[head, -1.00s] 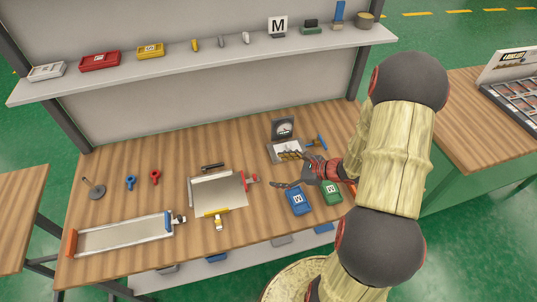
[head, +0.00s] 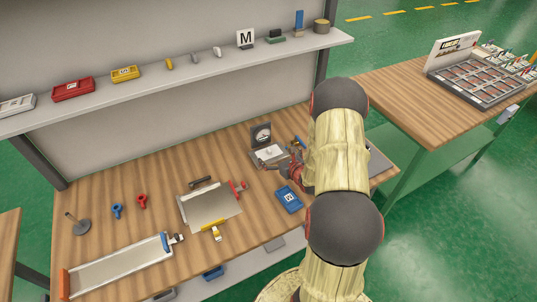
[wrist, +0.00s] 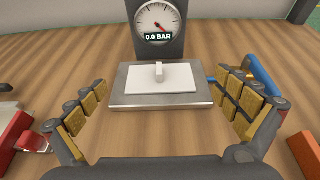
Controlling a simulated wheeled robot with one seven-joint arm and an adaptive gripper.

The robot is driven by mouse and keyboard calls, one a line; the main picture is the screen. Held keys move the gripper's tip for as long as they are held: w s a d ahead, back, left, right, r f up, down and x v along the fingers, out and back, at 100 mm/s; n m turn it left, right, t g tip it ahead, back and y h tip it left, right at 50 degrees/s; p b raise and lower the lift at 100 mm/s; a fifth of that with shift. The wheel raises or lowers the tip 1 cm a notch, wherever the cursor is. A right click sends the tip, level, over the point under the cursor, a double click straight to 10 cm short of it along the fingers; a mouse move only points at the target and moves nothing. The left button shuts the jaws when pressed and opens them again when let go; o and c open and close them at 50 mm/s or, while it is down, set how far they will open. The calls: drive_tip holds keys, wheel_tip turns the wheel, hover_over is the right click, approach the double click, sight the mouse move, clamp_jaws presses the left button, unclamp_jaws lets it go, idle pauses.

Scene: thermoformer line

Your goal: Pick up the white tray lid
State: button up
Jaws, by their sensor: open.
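The white tray lid (wrist: 155,84) is a flat white plate with a small upright tab. It lies on a grey metal block in front of the pressure gauge. In the head view the lid (head: 269,153) is small and partly seen. My gripper (wrist: 155,85) is open, with its yellow-padded fingers spread to the left and right of the block and nothing between them touching the lid. In the head view my gripper (head: 290,170) is just right of the block and partly hidden by my arm.
The gauge (wrist: 158,22) stands close behind the block and reads 0.0 BAR. A blue handle (wrist: 263,76) is at right. A blue labelled case (head: 289,199) and a clamped metal sheet (head: 210,207) lie nearby. A shelf (head: 190,72) runs above the bench.

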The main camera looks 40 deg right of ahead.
sight(270, 151)
drive_tip(key=b+x, duration=0.1)
drive_tip(key=x, duration=0.3)
drive_tip(key=shift+w+f, duration=0.1)
drive_tip(key=shift+w, duration=0.15)
drive_tip(key=shift+c, duration=0.8)
drive_tip(key=c, duration=1.8)
drive_tip(key=shift+o, duration=0.2)
